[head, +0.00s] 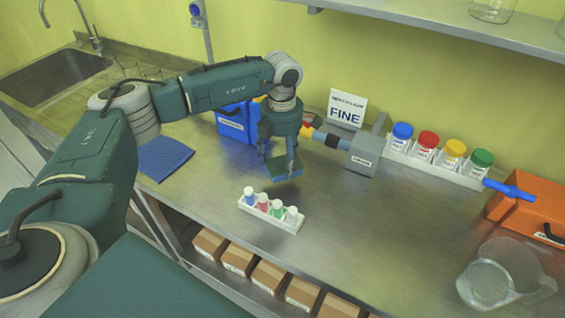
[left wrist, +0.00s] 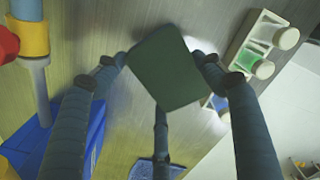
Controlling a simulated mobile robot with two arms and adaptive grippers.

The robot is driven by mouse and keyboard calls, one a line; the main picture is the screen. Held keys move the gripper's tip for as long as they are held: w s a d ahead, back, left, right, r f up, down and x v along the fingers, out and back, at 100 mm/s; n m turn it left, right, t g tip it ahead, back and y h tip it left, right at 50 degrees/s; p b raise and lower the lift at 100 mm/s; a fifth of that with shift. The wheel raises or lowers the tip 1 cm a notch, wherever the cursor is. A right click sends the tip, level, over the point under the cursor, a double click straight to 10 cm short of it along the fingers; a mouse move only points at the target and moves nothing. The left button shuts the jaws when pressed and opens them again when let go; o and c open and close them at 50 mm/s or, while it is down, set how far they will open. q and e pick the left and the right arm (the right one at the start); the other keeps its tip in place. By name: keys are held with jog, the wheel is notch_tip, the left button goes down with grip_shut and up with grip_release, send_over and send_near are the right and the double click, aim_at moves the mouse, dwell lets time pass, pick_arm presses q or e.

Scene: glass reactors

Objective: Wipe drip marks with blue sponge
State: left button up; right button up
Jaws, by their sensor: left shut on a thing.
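My left gripper (head: 283,166) is shut on the sponge (head: 285,174), a flat block with a green-teal top and a bluish edge. It is over the steel counter, behind the small vial rack; I cannot tell if the sponge touches the counter. In the left wrist view the sponge (left wrist: 165,68) looks dark green and sits between the fingertips of the left gripper (left wrist: 163,66). I cannot make out distinct drip marks; part of the counter (head: 345,225) is hidden by the sponge and arm. My right gripper is not in view.
A rack of small capped vials (head: 271,213) stands just in front of the sponge. A blue bin (head: 229,126), a grey clamp block (head: 365,155) and a FINE sign (head: 345,110) stand behind. A clear jug (head: 490,283) and orange case (head: 530,205) stand right. A blue mat (head: 163,158) lies left.

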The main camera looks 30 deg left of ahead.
pick_arm(q)
jog(key=shift+d+r+p, duration=0.1)
jog(key=shift+r+p, duration=0.6)
jog(key=shift+r, duration=0.85)
